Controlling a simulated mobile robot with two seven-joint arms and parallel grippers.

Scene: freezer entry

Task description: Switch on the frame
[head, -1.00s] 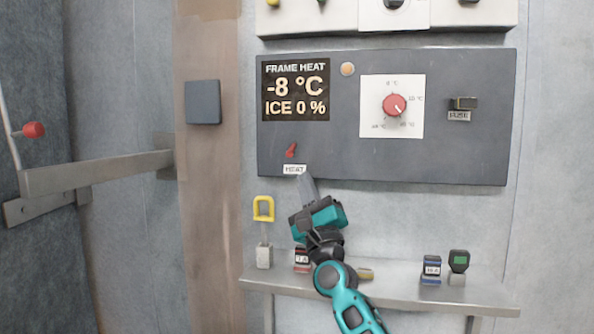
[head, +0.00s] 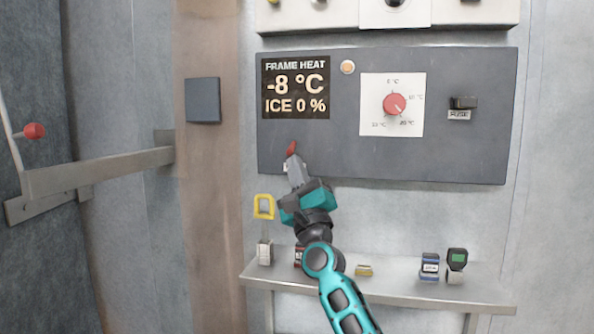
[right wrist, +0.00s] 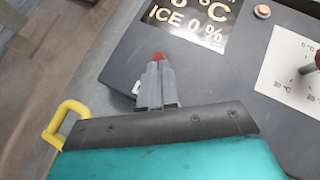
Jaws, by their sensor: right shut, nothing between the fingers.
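The dark grey frame heat panel (head: 440,150) is on the wall. Its display (head: 296,88) reads FRAME HEAT, -8 °C, ICE 0 %. A small red toggle lever (head: 292,147) pokes up at the panel's lower left. My right gripper (head: 294,161) is shut and empty, its fingertips at the lever from below, covering its base and most of the HEAT label. In the right wrist view the lever's red tip (right wrist: 159,56) shows just beyond the fingertips; I cannot tell whether they touch. A round orange lamp (head: 347,67) sits beside the display. My left gripper is not in view.
A red dial (head: 395,104) and a fuse holder (head: 463,102) are on the panel's right. Below is a metal shelf (head: 395,294) with several small items. A metal bar (head: 100,172) crosses at left.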

